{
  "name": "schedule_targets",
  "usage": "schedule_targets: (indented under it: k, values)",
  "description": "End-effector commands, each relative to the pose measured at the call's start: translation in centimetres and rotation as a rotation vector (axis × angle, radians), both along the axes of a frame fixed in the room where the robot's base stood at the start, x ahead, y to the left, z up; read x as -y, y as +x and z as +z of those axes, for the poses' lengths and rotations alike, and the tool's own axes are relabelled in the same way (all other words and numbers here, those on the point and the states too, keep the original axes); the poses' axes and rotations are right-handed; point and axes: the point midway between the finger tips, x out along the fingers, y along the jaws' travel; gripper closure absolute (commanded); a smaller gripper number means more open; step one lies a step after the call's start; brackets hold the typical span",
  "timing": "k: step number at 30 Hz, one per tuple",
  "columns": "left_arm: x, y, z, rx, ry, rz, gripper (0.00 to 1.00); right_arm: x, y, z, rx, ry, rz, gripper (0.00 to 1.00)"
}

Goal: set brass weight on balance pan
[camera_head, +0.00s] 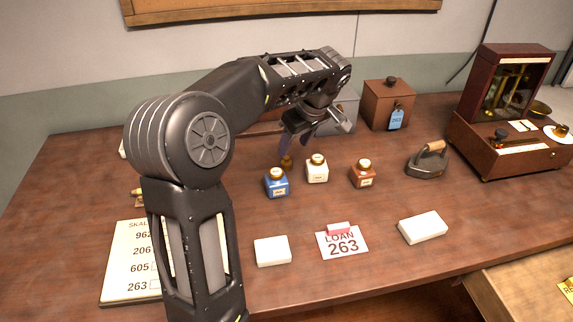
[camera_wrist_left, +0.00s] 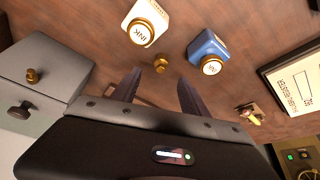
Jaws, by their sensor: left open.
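A small brass weight (camera_head: 286,162) stands on the table behind the blue ink bottle; it also shows in the left wrist view (camera_wrist_left: 161,63). My left gripper (camera_head: 297,143) is open and points down just above and behind the weight. In the left wrist view its fingers (camera_wrist_left: 158,88) are spread, with the weight beyond the tips and nothing between them. The balance (camera_head: 515,85) stands in an open reddish wooden case at the right back. My right gripper is not in view.
Blue (camera_head: 277,183), white (camera_head: 317,168) and brown (camera_head: 363,174) ink bottles stand close to the weight. A flat iron (camera_head: 428,160) and a tagged wooden box (camera_head: 388,104) stand toward the balance. A loan card (camera_head: 342,243) and white blocks lie in front.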

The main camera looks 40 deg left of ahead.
Motion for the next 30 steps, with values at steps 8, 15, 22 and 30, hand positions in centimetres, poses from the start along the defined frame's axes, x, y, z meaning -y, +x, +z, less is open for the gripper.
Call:
schedule_targets:
  k: [8,15,22,30]
  values:
    - [-0.9,0.1,-2.1,-0.002,-0.002,0.004,0.48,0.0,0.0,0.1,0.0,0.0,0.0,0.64]
    - [-1.0,0.1,-2.4,0.0,-0.001,0.003,0.48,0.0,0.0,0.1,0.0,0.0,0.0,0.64]
    - [-1.4,0.1,-3.3,-0.003,-0.002,0.004,0.48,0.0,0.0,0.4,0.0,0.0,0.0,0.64]
    - [-2.7,0.2,-6.8,-0.002,-0.002,0.004,0.48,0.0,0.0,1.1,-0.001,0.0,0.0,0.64]
